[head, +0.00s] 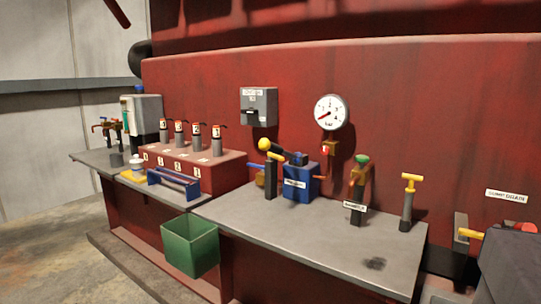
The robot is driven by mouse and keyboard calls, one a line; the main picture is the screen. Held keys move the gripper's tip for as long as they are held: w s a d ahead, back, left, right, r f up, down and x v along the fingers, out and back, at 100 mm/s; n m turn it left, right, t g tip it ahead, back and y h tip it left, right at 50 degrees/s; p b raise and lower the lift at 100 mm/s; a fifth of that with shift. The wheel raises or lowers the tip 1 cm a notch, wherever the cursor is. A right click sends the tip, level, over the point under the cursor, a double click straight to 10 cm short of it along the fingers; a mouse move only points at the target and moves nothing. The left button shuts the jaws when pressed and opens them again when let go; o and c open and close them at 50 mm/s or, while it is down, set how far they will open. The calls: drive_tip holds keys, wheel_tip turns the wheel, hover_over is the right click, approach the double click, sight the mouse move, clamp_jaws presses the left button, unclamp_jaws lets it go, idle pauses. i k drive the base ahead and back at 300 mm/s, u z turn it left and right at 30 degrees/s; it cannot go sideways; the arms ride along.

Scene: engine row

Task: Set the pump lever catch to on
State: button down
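Just left of the pump body stands a dark upright post (271,184) with a yellow handle (277,157) on top. The catch is too small to tell apart for sure, and I cannot read its setting. My gripper is not in view.
A grey bench (300,232) carries the pump, a green-knobbed valve (361,185) and a yellow T-handle post (408,202). A pressure gauge (331,112) hangs on the red wall. A green bin (190,247) hangs at the bench's front. The bench front is mostly clear.

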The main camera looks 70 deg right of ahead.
sight(272, 157)
drive_tip(key=k, duration=1.35)
drive_tip(key=z, duration=0.4)
drive_tip(key=i, duration=1.6)
drive_tip(key=u, duration=0.5)
